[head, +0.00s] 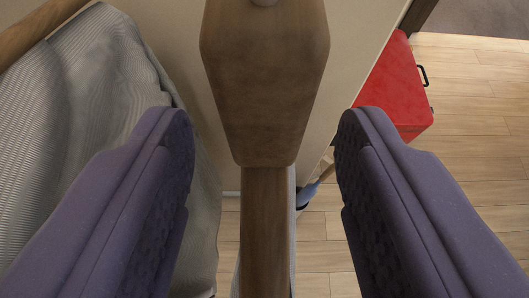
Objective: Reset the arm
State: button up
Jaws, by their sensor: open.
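My gripper (265,150) shows in the head view as two purple padded fingers, one at the lower left and one at the lower right. The fingers are wide apart, and nothing is held between them. Behind the gap is a brown wooden piece (265,90), broad at the top and narrowing to a post that runs down to the bottom edge. I cannot tell how far it is from the fingers.
A grey ribbed cloth (95,95) covers the left side. A red box (396,88) with a black handle stands at the right by a beige wall (345,45). A blue-grey object (307,195) is partly hidden behind the post. Wooden floor (475,110) is clear at the right.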

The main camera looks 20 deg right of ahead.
jog(key=b+v, duration=0.1)
jog(key=v, duration=0.6)
jog(key=shift+s+r, duration=0.1)
jog(key=shift+s, duration=0.2)
jog(key=a+r+n+t+y+b, duration=0.1)
jog(key=a+r+n+t+b, duration=0.1)
jog(key=a+r+b, duration=1.1)
jog(key=s+a+r+y+b, duration=0.1)
jog(key=s+r+b, duration=0.1)
jog(key=s+b, duration=0.5)
jog(key=s+a+r+n+t+y+b, duration=0.1)
jog(key=s+a+r+b, duration=0.1)
jog(key=s+b, duration=0.5)
jog(key=shift+s+a+r+t+b, duration=0.3)
jog(key=shift+s+r+b, duration=0.05)
jog(key=shift+r+b, duration=0.1)
jog(key=shift+f, duration=0.1)
